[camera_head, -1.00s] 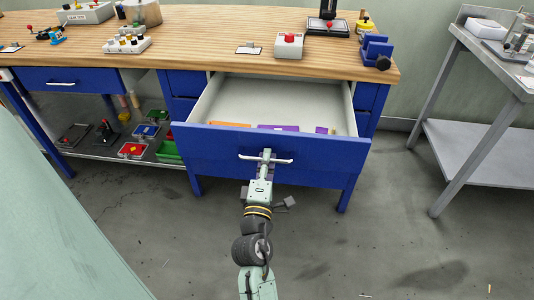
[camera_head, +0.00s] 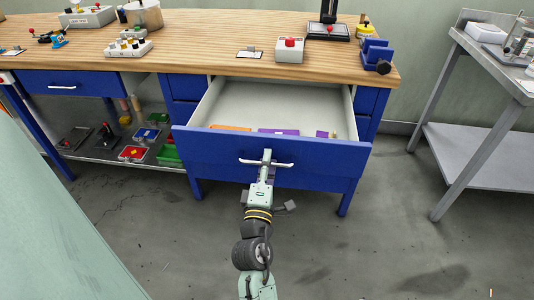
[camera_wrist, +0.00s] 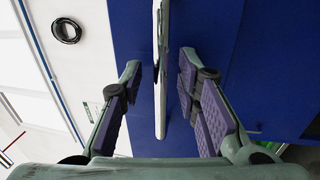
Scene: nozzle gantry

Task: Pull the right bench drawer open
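The right bench drawer (camera_head: 330,170) is pulled well out from the blue bench, its grey inside showing in the head view. Its silvery bar handle (camera_head: 284,165) is on the blue front; in the wrist view the handle (camera_wrist: 161,70) runs up the middle. My gripper (camera_head: 266,158) is at the handle in the head view. In the wrist view its two purple-padded fingers (camera_wrist: 158,85) stand apart on either side of the handle, with visible gaps, so it is open around the bar and not clamped on it.
Orange and purple items (camera_head: 278,132) lie in the drawer. The wooden benchtop (camera_head: 210,58) holds several small devices. A shut left drawer (camera_head: 95,82) and a lower shelf with bins (camera_head: 133,153) are at left. A grey side table (camera_head: 480,150) stands at right.

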